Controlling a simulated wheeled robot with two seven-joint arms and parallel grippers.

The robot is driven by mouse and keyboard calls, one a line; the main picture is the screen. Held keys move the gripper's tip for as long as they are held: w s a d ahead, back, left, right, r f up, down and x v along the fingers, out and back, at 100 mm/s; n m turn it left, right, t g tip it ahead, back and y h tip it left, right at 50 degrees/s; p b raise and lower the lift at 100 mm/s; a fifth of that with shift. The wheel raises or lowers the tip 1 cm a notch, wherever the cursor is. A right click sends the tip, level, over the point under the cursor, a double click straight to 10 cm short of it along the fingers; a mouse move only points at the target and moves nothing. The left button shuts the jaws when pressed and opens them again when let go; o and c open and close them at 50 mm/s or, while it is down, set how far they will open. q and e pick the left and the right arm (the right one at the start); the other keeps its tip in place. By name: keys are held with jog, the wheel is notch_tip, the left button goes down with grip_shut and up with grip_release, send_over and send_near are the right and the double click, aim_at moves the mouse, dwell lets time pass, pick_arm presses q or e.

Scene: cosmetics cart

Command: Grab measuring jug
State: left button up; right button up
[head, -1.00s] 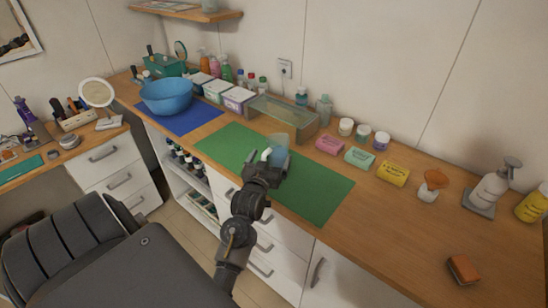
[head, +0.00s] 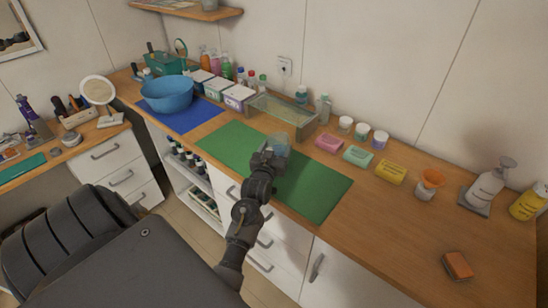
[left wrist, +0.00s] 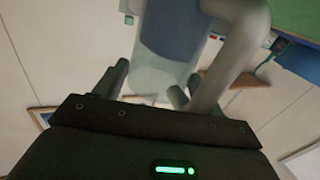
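The clear, bluish measuring jug (head: 281,143) stands on the green mat, and my left gripper (head: 268,153) is right at it, covering its near side and lower part. In the left wrist view the jug (left wrist: 165,65) shows large and blurred, with its thick pale handle (left wrist: 237,55) on the right. My left gripper's two fingers (left wrist: 147,87) are well apart there. One is left of the jug body, the other is between the body and the handle or in front of them. I see no clear grip on the jug. My right gripper is not in view.
The green mat (head: 315,190) is otherwise clear. A clear tray (head: 283,112) stands behind the jug. A blue bowl (head: 166,93) is at the left. The right part of the counter is mostly free.

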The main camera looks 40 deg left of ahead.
pick_arm(q)
jog(key=c, duration=0.8)
jog(key=shift+r, duration=0.15)
jog(key=shift+s+d+r+b, duration=0.35)
jog(key=shift+s+d+r, duration=0.25)
jog(key=shift+s+r, duration=1.6)
jog(key=shift+s+d+r+b, duration=0.35)
jog(key=shift+s+d+r, duration=0.3)
jog(key=shift+s+r, duration=1.5)
jog(key=shift+s+d+r+b, duration=0.35)
jog(key=shift+s+d+r, duration=0.25)
jog(key=shift+s+r, duration=1.6)
jog(key=shift+s+f, duration=0.15)
jog(key=shift+s, duration=0.05)
